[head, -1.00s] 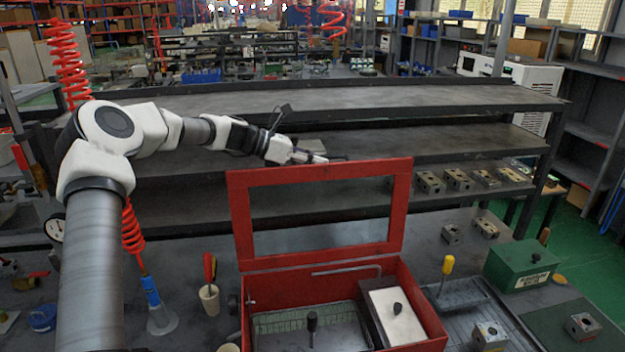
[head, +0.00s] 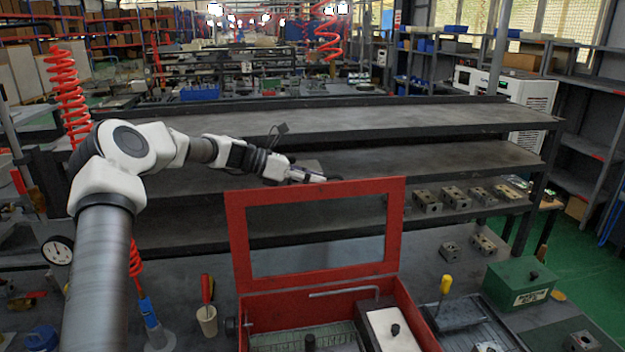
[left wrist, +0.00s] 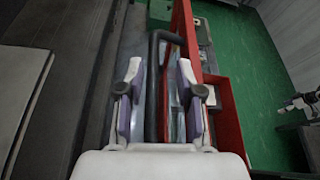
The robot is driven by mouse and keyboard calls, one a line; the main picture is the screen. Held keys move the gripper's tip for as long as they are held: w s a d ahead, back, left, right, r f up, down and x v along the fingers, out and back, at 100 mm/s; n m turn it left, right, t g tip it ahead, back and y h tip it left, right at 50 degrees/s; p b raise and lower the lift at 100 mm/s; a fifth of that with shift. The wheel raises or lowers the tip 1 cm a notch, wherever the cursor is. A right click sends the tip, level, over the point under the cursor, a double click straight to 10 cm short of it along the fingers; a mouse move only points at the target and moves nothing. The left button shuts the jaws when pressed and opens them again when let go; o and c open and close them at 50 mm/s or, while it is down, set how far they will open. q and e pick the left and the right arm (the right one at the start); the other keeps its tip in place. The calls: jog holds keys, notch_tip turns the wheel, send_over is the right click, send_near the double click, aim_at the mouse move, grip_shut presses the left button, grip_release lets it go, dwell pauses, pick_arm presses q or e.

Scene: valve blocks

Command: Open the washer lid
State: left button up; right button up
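The washer is a red box (head: 412,318) on the bench in the head view. Its red framed lid (head: 237,240) with a clear window stands raised, nearly upright, at the box's back edge. My left gripper (head: 315,178) is just behind the lid's top edge, its fingertips partly hidden. In the left wrist view, the fingers (left wrist: 158,85) are apart, with a dark curved bar handle (left wrist: 154,110) between them and gaps on both sides. The red lid (left wrist: 188,35) lies beside the handle.
A dark shelf rack (head: 330,115) stands behind the lid, close to my left arm. A green box (head: 520,284), several metal blocks (head: 427,200) and a yellow-handled tool (head: 445,285) are to the right. A cup (head: 207,320) stands to the left.

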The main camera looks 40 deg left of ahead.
pick_arm(q)
jog(key=shift+a+f, duration=0.1)
jog(key=shift+a, duration=0.05)
jog(key=v, duration=1.2)
jog(key=shift+s, duration=0.1)
